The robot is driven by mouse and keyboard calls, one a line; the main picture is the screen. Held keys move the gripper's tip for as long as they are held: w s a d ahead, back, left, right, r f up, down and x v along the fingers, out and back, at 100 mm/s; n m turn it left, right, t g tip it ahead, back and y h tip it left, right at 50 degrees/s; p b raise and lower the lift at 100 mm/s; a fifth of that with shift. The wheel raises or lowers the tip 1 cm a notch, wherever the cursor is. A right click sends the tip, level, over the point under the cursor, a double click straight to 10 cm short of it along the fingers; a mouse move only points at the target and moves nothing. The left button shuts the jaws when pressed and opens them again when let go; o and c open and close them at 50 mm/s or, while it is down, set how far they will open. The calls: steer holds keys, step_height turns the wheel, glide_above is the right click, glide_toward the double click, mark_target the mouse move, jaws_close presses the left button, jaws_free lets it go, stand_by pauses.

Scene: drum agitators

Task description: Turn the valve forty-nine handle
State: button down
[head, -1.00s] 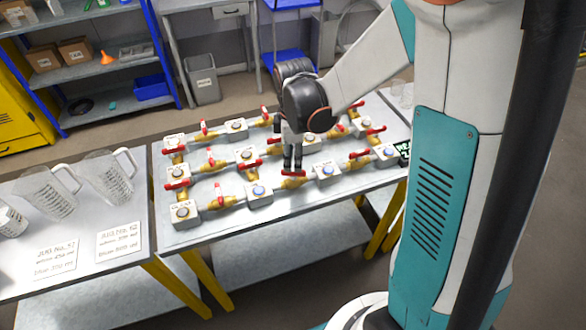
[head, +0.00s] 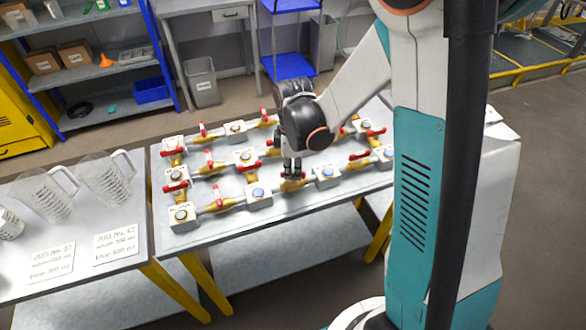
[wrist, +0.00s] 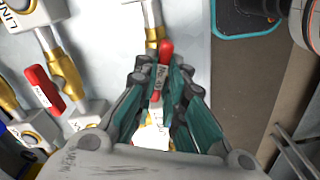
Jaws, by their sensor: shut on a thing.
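Several brass valves with red handles join white blocks on a table in the head view. In the wrist view the fingers (wrist: 163,80) close on both sides of this red handle (wrist: 165,48). It has a white label, partly hidden by the fingers, whose number I cannot read. Its brass body (wrist: 154,35) shows just beyond the fingertips. Another red handle (wrist: 42,88) lies to the left.
Neighbouring blocks (head: 326,175) and (head: 258,196) stand close on both sides of my gripper. The table's front edge (head: 270,222) is near. A table with jugs (head: 105,178) stands at the left, shelves behind it. My arm hides the right part of the valve table.

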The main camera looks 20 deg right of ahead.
mark_target(293, 172)
steer(key=shift+m, duration=0.4)
steer(key=m+b, duration=0.2)
steer(key=m, duration=0.3)
steer(key=shift+m, duration=0.3)
steer(key=m+b, duration=0.1)
steer(key=m, duration=0.2)
steer(key=shift+m, duration=1.9)
steer(key=c, duration=1.7)
jaws_free()
steer(key=shift+o, duration=0.2)
steer(key=shift+r, duration=0.1)
step_height(293, 172, up, 12)
